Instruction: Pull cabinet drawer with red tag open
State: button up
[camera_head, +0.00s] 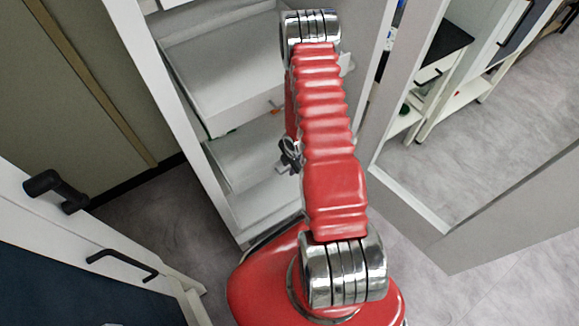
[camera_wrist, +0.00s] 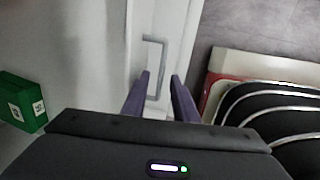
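In the wrist view, my gripper (camera_wrist: 160,80) is open. Its two dark fingers stand apart, one on each side of a grey bracket-shaped handle (camera_wrist: 150,40) on a narrow white panel (camera_wrist: 175,25). I cannot tell whether the fingers touch the handle. In the head view, a white cabinet (camera_head: 225,80) stands behind my red arm, with stacked white drawers or shelves. A small orange-red piece (camera_head: 276,107), possibly the tag, shows on it beside the arm. No red tag is clear by the handle in the wrist view. My arm hides my fingers in the head view.
A green box (camera_wrist: 22,100) is at the left in the wrist view. In the head view, white-framed panels stand open at right (camera_head: 405,110). A white unit with black handles (camera_head: 122,262) is at lower left. Grey floor (camera_head: 450,150) shows at right.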

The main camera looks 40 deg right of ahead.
jog(key=shift+c, duration=0.2)
grip_shut()
dwell(1.3)
